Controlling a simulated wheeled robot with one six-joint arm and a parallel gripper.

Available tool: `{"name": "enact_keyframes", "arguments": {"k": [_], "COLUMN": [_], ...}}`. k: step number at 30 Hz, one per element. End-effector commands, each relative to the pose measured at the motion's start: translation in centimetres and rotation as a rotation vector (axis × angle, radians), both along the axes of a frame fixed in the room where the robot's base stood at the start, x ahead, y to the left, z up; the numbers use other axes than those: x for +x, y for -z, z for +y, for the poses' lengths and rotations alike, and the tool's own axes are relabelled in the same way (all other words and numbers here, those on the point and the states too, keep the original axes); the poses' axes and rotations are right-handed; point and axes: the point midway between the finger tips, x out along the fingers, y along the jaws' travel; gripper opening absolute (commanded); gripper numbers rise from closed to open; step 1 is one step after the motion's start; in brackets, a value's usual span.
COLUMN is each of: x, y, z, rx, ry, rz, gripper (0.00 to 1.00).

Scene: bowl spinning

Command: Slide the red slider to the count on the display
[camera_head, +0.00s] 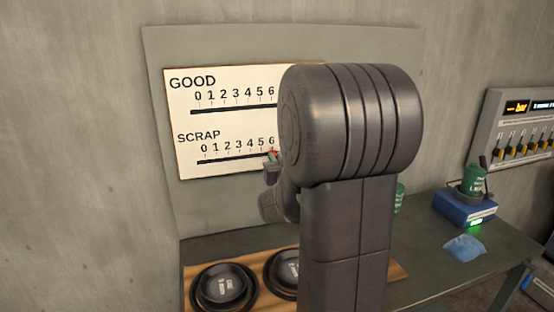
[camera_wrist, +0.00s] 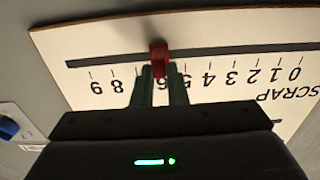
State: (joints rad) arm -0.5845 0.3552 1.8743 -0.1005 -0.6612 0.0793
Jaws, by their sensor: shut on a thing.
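A white board (camera_head: 222,92) on the wall has a GOOD scale above and a SCRAP scale below, each with a dark slot. The red slider (camera_head: 273,153) is on the SCRAP slot, near the 6. In the wrist view, which is upside down, the red slider (camera_wrist: 159,52) stands about level with the 6 mark. My gripper (camera_wrist: 160,75) is shut on it, one finger on each side. In the head view my arm hides most of the gripper and the board's right part. A blue device (camera_head: 465,207) on the bench has a small lit green display, too small to read.
Dark bowls (camera_head: 223,287) stand on a wooden board at the bench front. A green container (camera_head: 474,180) sits on the blue device, and a blue cloth (camera_head: 465,248) lies in front. A wall panel (camera_head: 520,125) with a lit strip and several yellow-marked switches hangs at right.

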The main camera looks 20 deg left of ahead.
Motion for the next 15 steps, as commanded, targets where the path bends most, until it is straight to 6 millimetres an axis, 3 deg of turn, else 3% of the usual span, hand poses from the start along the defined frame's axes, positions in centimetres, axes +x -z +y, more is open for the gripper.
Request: {"name": "enact_keyframes", "arguments": {"k": [5,15], "x": [-0.6,-4.2], "y": [0.1,-0.2], "z": [1.0,5.8], "rx": [0.002,0.004], "ry": [-0.001,-0.006], "rz": [-0.004,-0.004], "gripper": [0.00,0.00]}}
